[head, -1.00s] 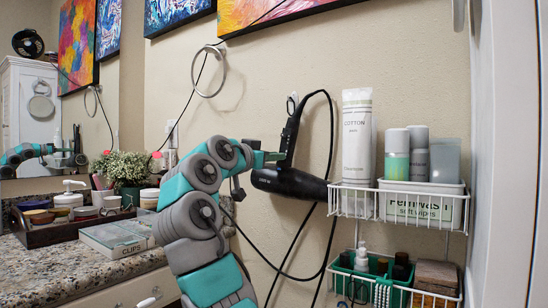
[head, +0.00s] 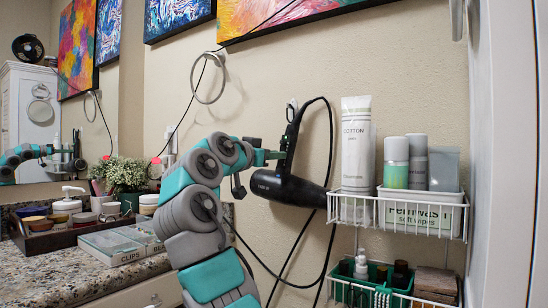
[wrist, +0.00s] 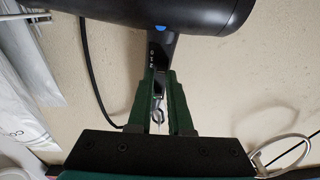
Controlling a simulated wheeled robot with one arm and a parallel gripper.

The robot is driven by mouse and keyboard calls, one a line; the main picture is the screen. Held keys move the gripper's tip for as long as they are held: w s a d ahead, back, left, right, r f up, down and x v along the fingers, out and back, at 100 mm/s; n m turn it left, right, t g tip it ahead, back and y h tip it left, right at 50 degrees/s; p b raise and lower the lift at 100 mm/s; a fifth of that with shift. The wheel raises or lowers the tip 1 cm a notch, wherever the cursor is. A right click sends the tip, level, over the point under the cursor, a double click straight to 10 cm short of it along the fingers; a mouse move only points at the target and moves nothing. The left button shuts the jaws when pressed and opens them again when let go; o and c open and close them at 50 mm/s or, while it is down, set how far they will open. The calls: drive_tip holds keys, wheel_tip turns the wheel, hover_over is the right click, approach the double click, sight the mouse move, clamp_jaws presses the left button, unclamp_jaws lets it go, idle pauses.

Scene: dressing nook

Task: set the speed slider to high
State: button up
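A black hair dryer (head: 287,187) hangs on the wall, with its handle pointing up and its barrel below. In the wrist view the picture is turned over: the barrel (wrist: 185,14) is at the top and the handle (wrist: 161,47) runs down from it. A blue button (wrist: 160,28) sits at the top of the handle. Small pale marks or switches (wrist: 151,57) lie below it; the slider's setting is too small to read. My gripper (wrist: 161,73) has its green fingers a narrow gap apart, fingertips at the handle; contact is unclear. My gripper (head: 278,155) also shows beside the handle in the head view.
Black cords (head: 329,130) hang around the dryer. A metal ring (head: 209,99) is on the wall. The granite counter (head: 75,277) with trays is at left.

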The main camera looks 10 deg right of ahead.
drive_tip(key=o, duration=0.4)
drive_tip(key=v, duration=0.7)
drive_tip(key=shift+s+a+b, duration=0.3)
drive_tip(key=shift+b, duration=0.1)
